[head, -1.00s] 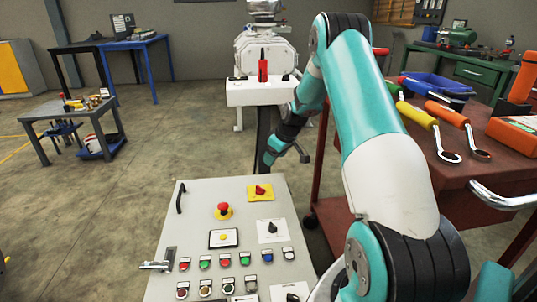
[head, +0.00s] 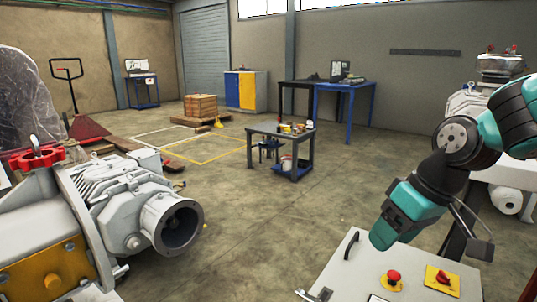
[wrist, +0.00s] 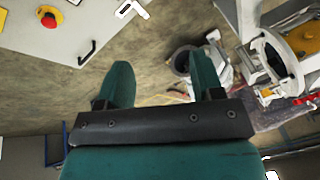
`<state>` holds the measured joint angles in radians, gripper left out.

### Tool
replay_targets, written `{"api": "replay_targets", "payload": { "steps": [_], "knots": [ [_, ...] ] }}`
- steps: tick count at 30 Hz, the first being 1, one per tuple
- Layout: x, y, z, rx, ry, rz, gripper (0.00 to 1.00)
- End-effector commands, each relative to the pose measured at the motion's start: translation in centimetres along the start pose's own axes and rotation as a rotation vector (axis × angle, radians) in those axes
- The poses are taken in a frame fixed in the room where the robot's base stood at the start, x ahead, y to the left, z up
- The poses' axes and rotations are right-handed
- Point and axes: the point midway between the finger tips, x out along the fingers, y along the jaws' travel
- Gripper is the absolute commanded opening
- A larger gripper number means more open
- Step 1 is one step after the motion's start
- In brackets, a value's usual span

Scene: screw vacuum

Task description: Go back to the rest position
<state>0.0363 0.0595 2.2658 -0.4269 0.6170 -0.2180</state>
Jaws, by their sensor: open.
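My gripper (wrist: 162,82) is open in the wrist view, with its two teal fingers apart and nothing between them. In the head view my teal and dark arm reaches in from the right edge. Its teal end hangs above the far part of a grey control panel, with a clear gap from the panel's red button. The finger gap cannot be made out there. The grey control panel (head: 350,262) stands at the bottom right. Its red emergency button (head: 393,276) and a red switch on a yellow plate (head: 440,279) show near the bottom edge.
A grey pump with a round open port (head: 172,226) stands at the left. A small grey table (head: 268,131) with tools stands mid-floor. A blue table (head: 345,88) is by the back wall. The floor between the pump and panel is clear.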

Motion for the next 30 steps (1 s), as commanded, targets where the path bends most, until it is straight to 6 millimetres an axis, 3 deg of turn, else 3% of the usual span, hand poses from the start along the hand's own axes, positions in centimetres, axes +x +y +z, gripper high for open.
{"api": "replay_targets", "payload": {
  "steps": [1,3,6,11,12,23,30],
  "knots": [
    [-0.5,-2.9,1.3,-0.029,-0.014,-0.018,0.61],
    [-0.9,-6.0,3.3,-0.052,-0.038,-0.042,0.61],
    [-1.4,-9.6,6.3,-0.085,-0.072,-0.069,0.61],
    [-2.0,-14.1,11.6,-0.135,-0.125,-0.104,0.61],
    [-3.7,-14.3,10.7,-0.125,-0.125,-0.102,0.61],
    [-12.5,-16.2,7.7,-0.122,-0.123,-0.101,0.61],
    [-20.7,-18.2,5.1,-0.123,-0.123,-0.101,0.61]
  ]
}}
